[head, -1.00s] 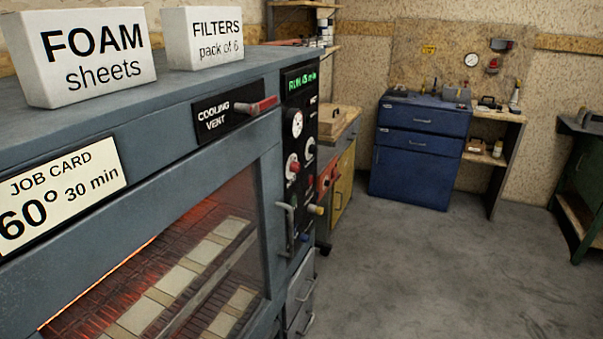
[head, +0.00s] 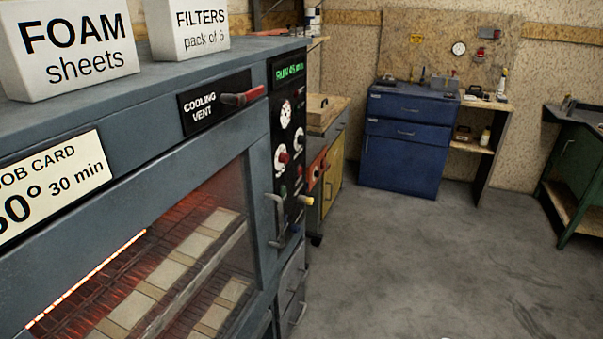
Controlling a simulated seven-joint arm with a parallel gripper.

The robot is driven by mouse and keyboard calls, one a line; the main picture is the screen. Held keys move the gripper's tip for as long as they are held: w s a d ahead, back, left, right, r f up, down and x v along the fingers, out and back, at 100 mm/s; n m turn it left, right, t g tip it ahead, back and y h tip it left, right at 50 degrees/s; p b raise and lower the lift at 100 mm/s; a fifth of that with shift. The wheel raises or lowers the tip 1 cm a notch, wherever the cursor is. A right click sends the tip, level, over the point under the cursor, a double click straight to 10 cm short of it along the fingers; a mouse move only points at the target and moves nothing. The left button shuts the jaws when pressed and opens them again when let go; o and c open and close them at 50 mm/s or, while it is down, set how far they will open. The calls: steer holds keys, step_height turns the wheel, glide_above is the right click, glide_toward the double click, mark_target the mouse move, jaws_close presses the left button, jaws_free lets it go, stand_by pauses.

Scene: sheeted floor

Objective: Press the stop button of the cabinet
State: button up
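The cabinet (head: 150,113) is a large blue-grey heated unit filling the left of the head view. Its window shows a red glow and pale slabs on racks. A narrow black control panel (head: 272,118) runs down its right side, seen at a steep angle. A green display (head: 287,71) at the panel's top reads RUN and what looks like 45 m. Below are a white dial (head: 285,116), a red-and-white knob (head: 282,156) and several small red and pale controls. I cannot tell which control is the stop button. My gripper is not in view.
A red-handled COOLING VENT lever (head: 242,97) sticks out left of the panel. A door handle (head: 275,220) and a yellow-tipped lever (head: 305,200) project lower down. FOAM (head: 70,45) and FILTERS (head: 188,28) boxes stand on top. Open floor (head: 390,270) lies to the right.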

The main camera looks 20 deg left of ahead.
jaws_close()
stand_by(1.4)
